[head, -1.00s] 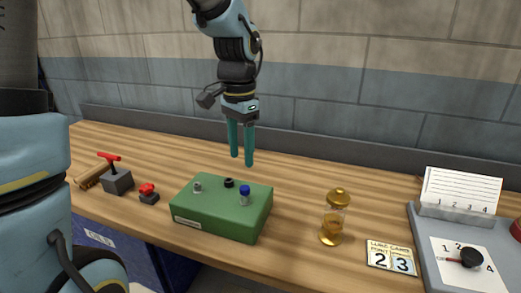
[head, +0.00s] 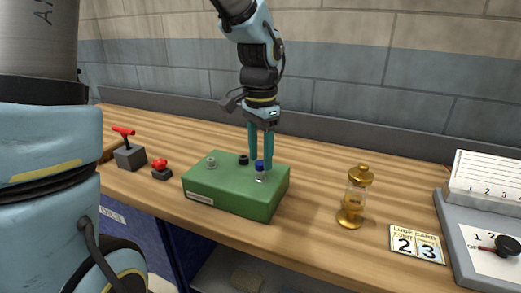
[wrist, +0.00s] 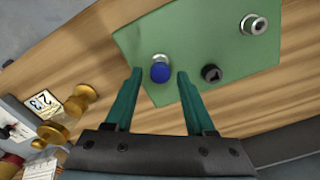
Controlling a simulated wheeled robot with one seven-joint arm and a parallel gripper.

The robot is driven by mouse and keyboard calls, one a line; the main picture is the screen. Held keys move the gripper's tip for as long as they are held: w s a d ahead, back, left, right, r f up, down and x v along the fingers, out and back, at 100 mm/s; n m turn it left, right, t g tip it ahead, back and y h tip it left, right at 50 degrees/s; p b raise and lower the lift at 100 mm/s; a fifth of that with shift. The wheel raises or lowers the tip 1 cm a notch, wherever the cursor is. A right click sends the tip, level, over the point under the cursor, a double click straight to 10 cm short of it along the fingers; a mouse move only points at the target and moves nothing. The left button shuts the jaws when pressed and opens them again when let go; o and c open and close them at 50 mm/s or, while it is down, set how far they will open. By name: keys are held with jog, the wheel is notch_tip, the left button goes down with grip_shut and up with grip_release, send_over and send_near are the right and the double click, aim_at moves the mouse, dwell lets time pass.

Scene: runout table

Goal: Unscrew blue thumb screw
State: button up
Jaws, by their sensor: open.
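The blue thumb screw (head: 260,166) stands upright on a silver post on top of the green box (head: 232,206). My gripper (head: 261,166) is open and points down, its teal fingers low at the blue screw in the head view. In the wrist view the blue thumb screw (wrist: 160,72) lies between and just beyond the tips of my open gripper (wrist: 160,72), with no finger seen touching it. A silver screw (head: 211,162) and a black screw (head: 243,159) also stand on the box; they show in the wrist view too.
A brass and glass oiler (head: 355,196) and a number card (head: 417,244) stand to the right, then a grey tray (head: 458,240) with a dial. A grey block with a red handle (head: 129,154) and a small red knob (head: 161,169) are at left. Bare wood lies between box and oiler.

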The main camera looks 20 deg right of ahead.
jog(key=shift+f, duration=0.3)
jog(key=shift+r+m+p, duration=0.2)
jog(key=shift+m+p, duration=0.8)
jog(key=m+p, duration=0.2)
jog(key=m, duration=0.1)
jog(key=shift+r+p, duration=0.1)
jog(key=shift+p, duration=0.2)
jog(key=m, duration=0.1)
jog(key=m+p, duration=0.1)
jog(key=shift+f+m, duration=0.3)
jog(key=m+p, duration=0.1)
jog(key=p, duration=0.1)
jog(key=m+p, duration=0.2)
jog(key=shift+r, duration=0.3)
jog(key=m+p, duration=0.2)
jog(key=m, duration=0.1)
jog(key=shift+f, duration=0.15)
jog(key=shift+f+m+b, duration=0.3)
jog(key=shift+f+m, duration=0.05)
jog(key=shift+m, duration=0.35)
jog(key=shift+c, duration=0.3)
